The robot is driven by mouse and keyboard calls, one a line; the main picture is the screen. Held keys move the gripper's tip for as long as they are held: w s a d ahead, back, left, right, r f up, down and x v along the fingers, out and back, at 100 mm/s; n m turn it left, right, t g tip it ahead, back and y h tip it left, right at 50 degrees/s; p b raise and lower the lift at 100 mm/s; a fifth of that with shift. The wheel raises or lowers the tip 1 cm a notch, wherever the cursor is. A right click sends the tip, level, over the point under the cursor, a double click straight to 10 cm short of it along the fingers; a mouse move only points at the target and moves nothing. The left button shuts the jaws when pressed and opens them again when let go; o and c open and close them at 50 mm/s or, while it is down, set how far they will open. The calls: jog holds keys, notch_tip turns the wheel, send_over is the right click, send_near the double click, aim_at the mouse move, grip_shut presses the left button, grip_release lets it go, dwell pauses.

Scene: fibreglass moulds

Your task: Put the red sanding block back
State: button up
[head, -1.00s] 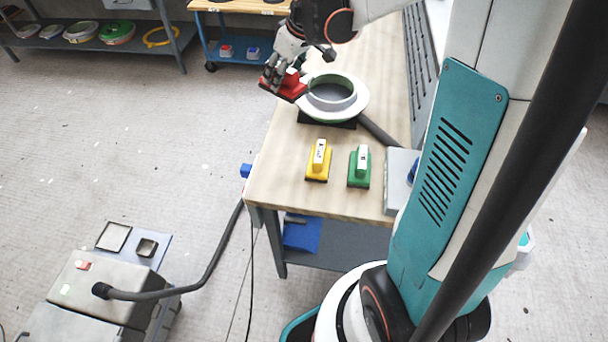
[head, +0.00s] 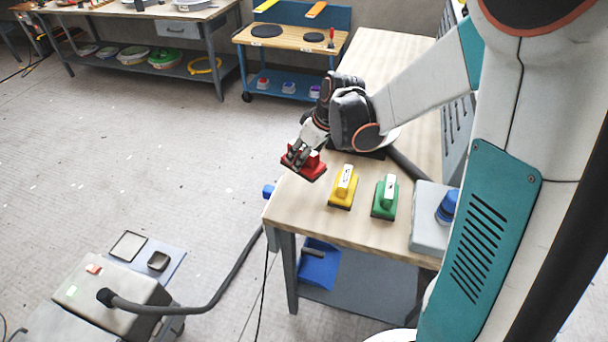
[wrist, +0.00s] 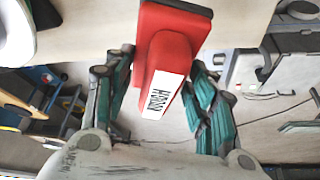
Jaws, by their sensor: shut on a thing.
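The red sanding block (head: 304,163) is in my gripper (head: 309,148) at the left edge of the workbench, to the left of the yellow block. In the wrist view the red block (wrist: 180,40) shows its handle with a white label, and the fingers of my gripper (wrist: 163,95) stand on both sides of that handle. Whether the block's base touches the bench top cannot be told. The yellow sanding block (head: 343,187) and the green sanding block (head: 385,197) stand side by side on the bench.
The workbench (head: 330,225) has a grey box with a blue knob (head: 434,215) at its right. My arm mostly hides the white ring mould. A dust extractor (head: 115,300) with a hose stands on the floor at left. A blue cart (head: 290,55) is behind.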

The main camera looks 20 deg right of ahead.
aim_at(315, 154)
jog(key=shift+f+b, duration=0.9)
jog(key=shift+f, duration=2.35)
jog(key=shift+f, duration=0.1)
jog(key=o, duration=1.1)
jog(key=p+v, duration=0.4)
jog(key=v, duration=0.8)
